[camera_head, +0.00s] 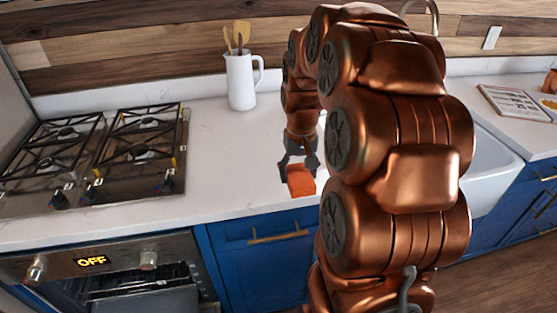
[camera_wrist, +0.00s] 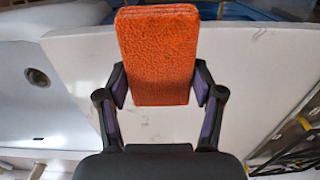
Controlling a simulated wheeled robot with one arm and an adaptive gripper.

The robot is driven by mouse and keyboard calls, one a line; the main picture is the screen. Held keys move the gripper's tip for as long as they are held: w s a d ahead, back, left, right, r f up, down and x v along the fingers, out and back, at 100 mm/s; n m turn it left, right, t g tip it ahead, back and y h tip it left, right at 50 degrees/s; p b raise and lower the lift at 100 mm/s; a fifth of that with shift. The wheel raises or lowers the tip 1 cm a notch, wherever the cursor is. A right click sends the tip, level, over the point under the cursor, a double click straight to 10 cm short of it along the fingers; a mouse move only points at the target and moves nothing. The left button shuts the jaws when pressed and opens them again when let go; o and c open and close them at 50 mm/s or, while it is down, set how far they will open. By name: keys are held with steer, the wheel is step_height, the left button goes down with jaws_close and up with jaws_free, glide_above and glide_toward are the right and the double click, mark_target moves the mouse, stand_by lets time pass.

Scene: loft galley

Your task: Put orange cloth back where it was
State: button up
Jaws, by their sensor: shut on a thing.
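The orange cloth (camera_head: 301,181) is a folded, textured block near the front edge of the white counter in the head view. It fills the upper middle of the wrist view (camera_wrist: 157,60), between the two fingers. My gripper (camera_head: 298,165) is shut on the orange cloth, with one finger at each side; the fingers also show in the wrist view (camera_wrist: 160,92). I cannot tell whether the cloth touches the counter or hangs just above it.
A gas stove (camera_head: 100,150) is on the left, above an oven showing OFF. A white pitcher (camera_head: 241,82) with wooden utensils stands at the back. A white sink (camera_head: 487,170) lies right, partly hidden by my arm. The counter (camera_head: 222,160) between stove and gripper is clear.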

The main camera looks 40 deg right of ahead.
steer(key=w+p, duration=0.1)
steer(key=w, duration=0.2)
steer(key=w+p, duration=0.1)
steer(key=w, duration=0.2)
steer(key=w+d+f, duration=0.1)
steer(key=w, duration=0.2)
steer(key=shift+w+d+p, duration=0.1)
steer(key=shift+w+p, duration=0.3)
steer(key=shift+w, duration=0.1)
step_height(320, 180, down, 3)
steer(key=shift+r+p, duration=0.2)
steer(key=shift+p, duration=0.65)
steer(key=shift+f, duration=0.45)
steer(key=shift+f, duration=0.2)
steer(key=o, duration=1)
steer(key=shift+r, duration=0.1)
steer(key=shift+r+b, duration=1.55)
steer(key=shift+r, duration=4.55)
